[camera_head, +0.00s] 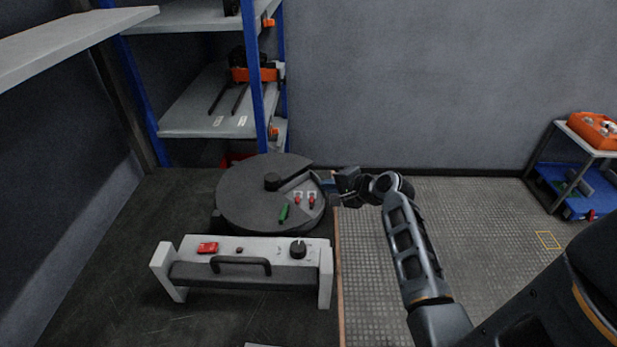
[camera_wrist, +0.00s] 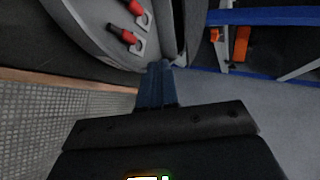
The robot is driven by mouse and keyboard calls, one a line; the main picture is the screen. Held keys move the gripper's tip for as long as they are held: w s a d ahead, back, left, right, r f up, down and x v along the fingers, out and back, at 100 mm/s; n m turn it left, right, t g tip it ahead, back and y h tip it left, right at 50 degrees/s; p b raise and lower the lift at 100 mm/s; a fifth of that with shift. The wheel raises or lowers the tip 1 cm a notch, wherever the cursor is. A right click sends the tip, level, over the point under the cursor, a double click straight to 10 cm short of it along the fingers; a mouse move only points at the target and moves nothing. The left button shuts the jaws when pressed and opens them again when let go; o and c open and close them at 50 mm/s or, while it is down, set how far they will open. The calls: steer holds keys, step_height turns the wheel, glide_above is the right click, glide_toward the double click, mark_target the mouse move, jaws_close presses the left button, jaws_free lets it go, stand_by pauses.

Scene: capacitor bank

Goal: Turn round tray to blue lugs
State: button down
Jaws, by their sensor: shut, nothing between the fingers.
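I see no blue lugs. A green piece (camera_head: 284,213) lies at the opening's front edge. My gripper (camera_head: 330,187) is at the tray's right rim, beside the opening. In the wrist view its shut, empty fingers (camera_wrist: 157,72) reach to the rim; I cannot tell whether they touch it.
A white panel unit (camera_head: 185,247) with a black handle, a red part and a dark knob stands in front of the tray. Blue-framed shelves (camera_head: 200,115) rise behind. The bench's right edge runs just below my gripper; the floor right of it is open, with a cart (camera_head: 575,180) far right.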

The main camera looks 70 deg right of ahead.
mark_target(302, 175)
steer(key=x, duration=0.4)
steer(key=r+x, duration=0.1)
steer(key=x, duration=0.2)
steer(key=shift+w+d+r+p, duration=0.1)
steer(key=shift+w+d+p, duration=0.05)
steer(key=shift+w+p, duration=0.15)
steer(key=shift+w+d, duration=0.25)
steer(key=shift+w, duration=0.4)
steer(key=shift+w+d, duration=0.45)
steer(key=shift+w, duration=0.15)
